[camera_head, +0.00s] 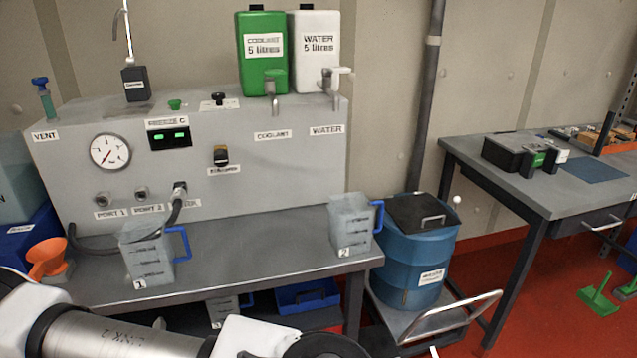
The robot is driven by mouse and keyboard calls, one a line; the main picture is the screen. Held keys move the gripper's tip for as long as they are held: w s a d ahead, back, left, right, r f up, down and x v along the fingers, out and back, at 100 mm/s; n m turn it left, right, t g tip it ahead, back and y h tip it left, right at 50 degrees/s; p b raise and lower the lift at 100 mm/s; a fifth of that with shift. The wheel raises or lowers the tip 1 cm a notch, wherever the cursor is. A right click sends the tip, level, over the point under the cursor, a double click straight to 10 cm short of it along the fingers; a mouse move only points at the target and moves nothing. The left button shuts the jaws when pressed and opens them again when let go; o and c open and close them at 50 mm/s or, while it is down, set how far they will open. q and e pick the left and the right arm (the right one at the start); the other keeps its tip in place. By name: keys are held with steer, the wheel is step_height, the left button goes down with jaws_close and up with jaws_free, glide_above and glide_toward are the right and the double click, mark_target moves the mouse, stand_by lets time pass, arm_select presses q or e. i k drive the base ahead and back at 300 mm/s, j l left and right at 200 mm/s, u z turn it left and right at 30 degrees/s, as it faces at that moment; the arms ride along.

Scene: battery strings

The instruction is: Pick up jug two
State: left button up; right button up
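Jug two (350,228) is a translucent grey measuring jug with a blue handle on its right side and a label "2" low on its front. It stands upright near the right end of the grey bench (245,262). A similar jug labelled "1" (146,256) stands at the front left of the bench, its blue handle also to the right. Another jug, labelled "3" (222,311), is partly visible below the bench top. Parts of my arm cross the bottom left, below and in front of the bench. Neither gripper is in view.
A grey machine (230,185) with a gauge and labelled ports fills the back, with green coolant (263,70) and white water (316,75) containers on top. An orange funnel (47,258) sits left. A blue drum (418,265) stands right of jug two. The bench between jugs is clear.

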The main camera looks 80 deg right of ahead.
mark_target(352, 216)
steer(key=z, duration=2.95)
steer(key=u, duration=0.2)
